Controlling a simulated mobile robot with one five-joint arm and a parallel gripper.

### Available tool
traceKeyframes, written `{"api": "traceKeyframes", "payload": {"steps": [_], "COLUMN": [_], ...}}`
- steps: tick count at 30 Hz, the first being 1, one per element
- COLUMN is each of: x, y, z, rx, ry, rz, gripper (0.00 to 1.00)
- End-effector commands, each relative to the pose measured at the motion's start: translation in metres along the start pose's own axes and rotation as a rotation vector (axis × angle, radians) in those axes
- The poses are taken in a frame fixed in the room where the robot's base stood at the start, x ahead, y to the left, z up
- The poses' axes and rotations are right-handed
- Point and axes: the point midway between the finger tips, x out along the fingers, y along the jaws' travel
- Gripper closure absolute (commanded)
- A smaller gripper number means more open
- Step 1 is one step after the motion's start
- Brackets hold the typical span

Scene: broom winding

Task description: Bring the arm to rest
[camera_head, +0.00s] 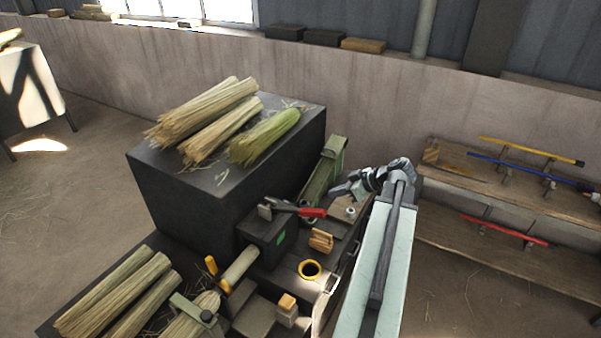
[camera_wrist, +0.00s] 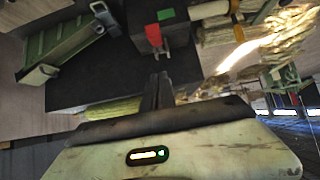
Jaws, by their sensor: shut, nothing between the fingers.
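My gripper (camera_head: 334,191) is at the end of my arm, to the right of the dark block that bears straw bundles. It points left, over the cluttered workbench (camera_head: 285,272). In the wrist view my gripper (camera_wrist: 160,78) shows its two dark fingers together, with nothing between them. My gripper appears apart from these things, though exact gaps are hard to judge.
Straw bundles (camera_head: 215,115) lie on the dark block, and more straw (camera_head: 115,295) lies at the lower left. A yellow ring (camera_head: 309,269) and a wooden piece (camera_head: 321,240) sit on the bench. Shelves with colored handles (camera_head: 530,150) stand at right.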

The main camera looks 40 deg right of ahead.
Motion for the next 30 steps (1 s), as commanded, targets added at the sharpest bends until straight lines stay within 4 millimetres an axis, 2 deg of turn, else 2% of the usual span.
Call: {"api": "traceKeyframes", "payload": {"steps": [5,8,11,12,14,15,17,18,20,21,24,27,30], "x": [0.004,0.037,0.1,0.129,0.17,0.195,0.228,0.248,0.275,0.292,0.324,0.343,0.352], "y": [-0.002,-0.021,-0.064,-0.087,-0.124,-0.148,-0.186,-0.211,-0.248,-0.272,-0.328,-0.37,-0.396], "z": [0.0,0.001,0.002,0.004,0.006,0.009,0.015,0.019,0.026,0.031,0.045,0.054,0.059], "rx": [0.002,0.026,0.083,0.11,0.148,0.172,0.203,0.22,0.24,0.25,0.266,0.274,0.279], "ry": [-0.004,-0.045,-0.148,-0.205,-0.299,-0.364,-0.46,-0.521,-0.609,-0.662,-0.772,-0.835,-0.863], "rz": [-0.005,-0.047,-0.124,-0.154,-0.186,-0.197,-0.2,-0.194,-0.169,-0.144,-0.061,0.028,0.095], "gripper": [1.0,1.0,1.0,1.0,1.0,1.0,1.0,1.0,1.0,1.0,1.0,1.0,1.0]}}
